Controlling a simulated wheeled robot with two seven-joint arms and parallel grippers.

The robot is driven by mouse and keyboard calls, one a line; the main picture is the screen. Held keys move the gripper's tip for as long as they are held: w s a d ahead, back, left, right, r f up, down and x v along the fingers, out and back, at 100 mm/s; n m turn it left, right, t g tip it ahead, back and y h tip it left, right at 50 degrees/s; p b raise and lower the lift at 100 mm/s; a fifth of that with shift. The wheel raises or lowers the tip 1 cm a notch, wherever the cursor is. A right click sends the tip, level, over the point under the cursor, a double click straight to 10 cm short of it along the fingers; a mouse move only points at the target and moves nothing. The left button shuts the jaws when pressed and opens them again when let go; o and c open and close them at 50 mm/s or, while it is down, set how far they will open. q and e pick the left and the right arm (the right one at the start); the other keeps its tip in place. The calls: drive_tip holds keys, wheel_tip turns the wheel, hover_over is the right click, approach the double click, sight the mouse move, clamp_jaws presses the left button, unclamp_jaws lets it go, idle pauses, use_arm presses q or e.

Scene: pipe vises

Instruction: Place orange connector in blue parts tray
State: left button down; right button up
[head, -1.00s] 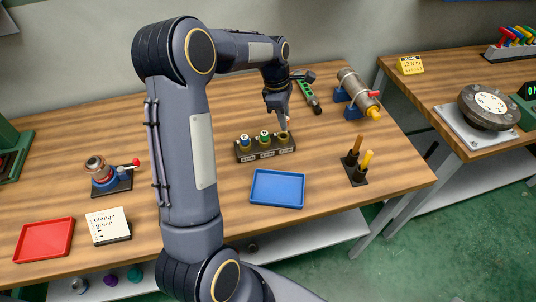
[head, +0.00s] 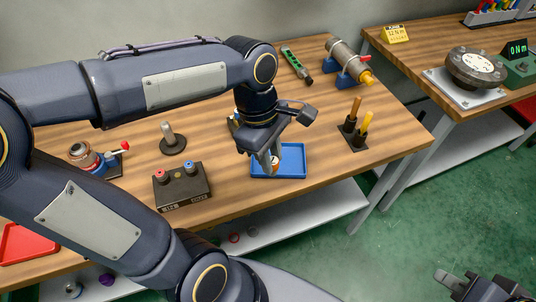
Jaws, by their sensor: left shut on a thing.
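The blue parts tray (head: 298,147) lies flat near the table's front edge. My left gripper (head: 273,162) points down over the tray's left part. It is shut on a small orange and white piece, the orange connector (head: 275,161), seen partly between the fingertips. The connector is low over the tray floor; I cannot tell whether it touches it. The connector rack is mostly hidden behind my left gripper. My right gripper (head: 482,288) shows only partly at the bottom right corner, far from the tray, and its opening is unclear.
A black box with red and blue knobs (head: 181,187) and a peg on a round base (head: 172,139) stand left of the tray. A stand with orange and yellow rods (head: 355,129) is to its right. A pipe vise (head: 349,65) stands behind.

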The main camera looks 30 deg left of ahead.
use_arm(q)
drive_tip(key=w+a+f, duration=0.2)
drive_tip(key=w, duration=0.1)
drive_tip(key=w+a+f, duration=0.2)
drive_tip(key=w+f, duration=0.1)
drive_tip(key=w+a+f+p, duration=0.1)
drive_tip(key=w+a+f, duration=0.2)
drive_tip(key=shift+f, duration=0.1)
drive_tip(key=f, duration=0.3)
drive_tip(key=shift+w+a+f, duration=0.1)
drive_tip(key=shift+w+a, duration=0.15)
drive_tip(key=shift+f, duration=0.35)
drive_tip(key=shift+f, duration=0.1)
drive_tip(key=shift+f+b, duration=0.15)
drive_tip(key=shift+b, duration=0.15)
drive_tip(key=c, duration=1.2)
unclamp_jaws()
